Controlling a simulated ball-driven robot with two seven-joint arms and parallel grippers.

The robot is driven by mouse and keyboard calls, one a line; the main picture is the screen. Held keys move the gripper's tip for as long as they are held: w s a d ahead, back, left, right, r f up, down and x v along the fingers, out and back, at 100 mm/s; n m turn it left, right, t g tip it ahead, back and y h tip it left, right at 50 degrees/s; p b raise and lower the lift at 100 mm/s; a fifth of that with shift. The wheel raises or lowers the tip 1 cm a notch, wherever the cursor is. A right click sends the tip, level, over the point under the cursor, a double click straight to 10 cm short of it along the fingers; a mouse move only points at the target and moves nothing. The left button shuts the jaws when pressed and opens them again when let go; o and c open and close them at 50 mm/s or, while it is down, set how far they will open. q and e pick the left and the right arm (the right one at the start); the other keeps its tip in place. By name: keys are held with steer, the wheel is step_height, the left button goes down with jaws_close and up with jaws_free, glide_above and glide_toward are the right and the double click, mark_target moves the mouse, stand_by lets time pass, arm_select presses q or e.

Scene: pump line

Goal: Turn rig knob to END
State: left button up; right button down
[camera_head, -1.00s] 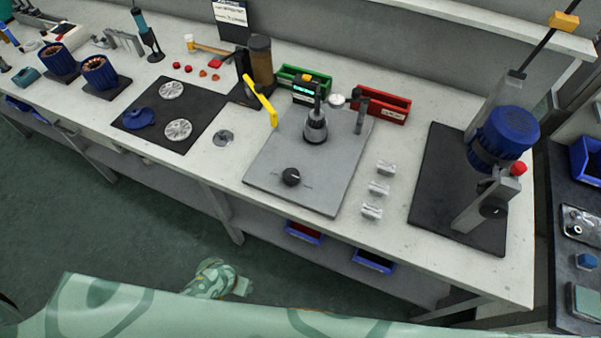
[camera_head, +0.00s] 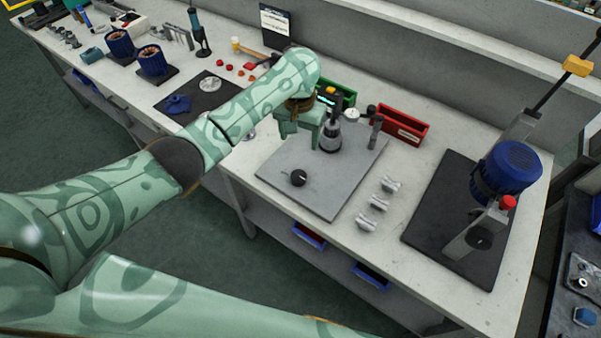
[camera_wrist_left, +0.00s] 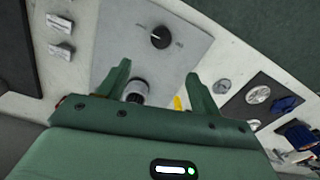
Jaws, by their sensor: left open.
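The rig knob (camera_head: 298,178) is a small black round knob with a pale pointer line, on the front part of a grey plate (camera_head: 322,203). It also shows near the top of the left wrist view (camera_wrist_left: 160,37), with small marks on both sides that are too small to read. My left gripper (camera_head: 300,133) is over the back left part of the plate, behind the knob and apart from it. In the left wrist view its two fingers (camera_wrist_left: 158,73) are spread with nothing between their tips. My right gripper is not in view.
A chuck-like metal fixture (camera_head: 330,137) stands on the plate beside my left gripper. Red (camera_head: 402,125) and green bins stand behind. Several pale metal parts (camera_head: 380,202) lie right of the plate. A blue motor stand (camera_head: 506,168) is at the right. The plate around the knob is clear.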

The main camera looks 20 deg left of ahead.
mark_target(298, 175)
arm_select(q)
steer(key=f+b, duration=0.9)
steer(key=f, duration=0.7)
steer(key=shift+a, duration=0.2)
steer(key=c, duration=1)
